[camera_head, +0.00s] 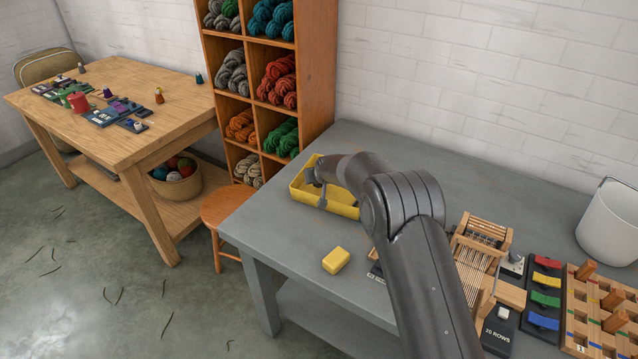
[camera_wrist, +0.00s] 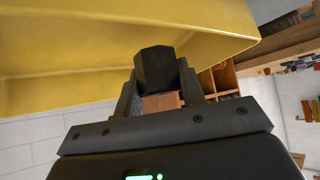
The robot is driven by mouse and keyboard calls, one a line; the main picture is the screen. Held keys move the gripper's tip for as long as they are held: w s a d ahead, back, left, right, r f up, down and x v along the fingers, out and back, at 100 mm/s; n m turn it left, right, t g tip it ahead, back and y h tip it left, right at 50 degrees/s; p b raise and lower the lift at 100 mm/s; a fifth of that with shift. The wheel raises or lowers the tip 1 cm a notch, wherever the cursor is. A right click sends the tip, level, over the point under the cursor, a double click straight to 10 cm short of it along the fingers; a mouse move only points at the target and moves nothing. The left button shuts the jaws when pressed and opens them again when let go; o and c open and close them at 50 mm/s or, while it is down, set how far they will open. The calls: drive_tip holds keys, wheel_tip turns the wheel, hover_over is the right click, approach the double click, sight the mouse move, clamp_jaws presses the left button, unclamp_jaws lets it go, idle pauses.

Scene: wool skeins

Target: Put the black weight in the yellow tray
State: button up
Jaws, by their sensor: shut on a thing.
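The yellow tray (camera_head: 342,209) lies on the grey table in front of the shelf; my arm hides part of it. It also fills the upper part of the wrist view (camera_wrist: 60,45). My gripper (camera_head: 319,192) is at the tray, seen over its left part in the head view. In the wrist view my gripper (camera_wrist: 160,82) is shut on the black weight (camera_wrist: 155,65), a dark faceted block between the fingertips, with the tray behind it. I cannot tell whether the weight touches the tray. In the head view I cannot make the weight out.
A yellow block (camera_head: 336,260) sits on the table in front of the tray. A small loom (camera_head: 478,245), coloured levers (camera_head: 545,282), a wooden peg board (camera_head: 597,305) and a white bucket (camera_head: 610,225) stand to the right. The table behind my arm is clear.

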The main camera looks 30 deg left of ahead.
drive_tip(key=shift+f, duration=1.15)
drive_tip(key=shift+f, duration=0.4)
drive_tip(key=o, duration=1.3)
drive_tip(key=shift+f, duration=0.1)
drive_tip(key=shift+c, duration=0.2)
drive_tip(key=shift+r, duration=0.65)
drive_tip(key=v, duration=1.1)
drive_tip(key=shift+s+d+r, duration=0.2)
drive_tip(key=shift+s+d, duration=0.05)
drive_tip(key=shift+d, duration=0.05)
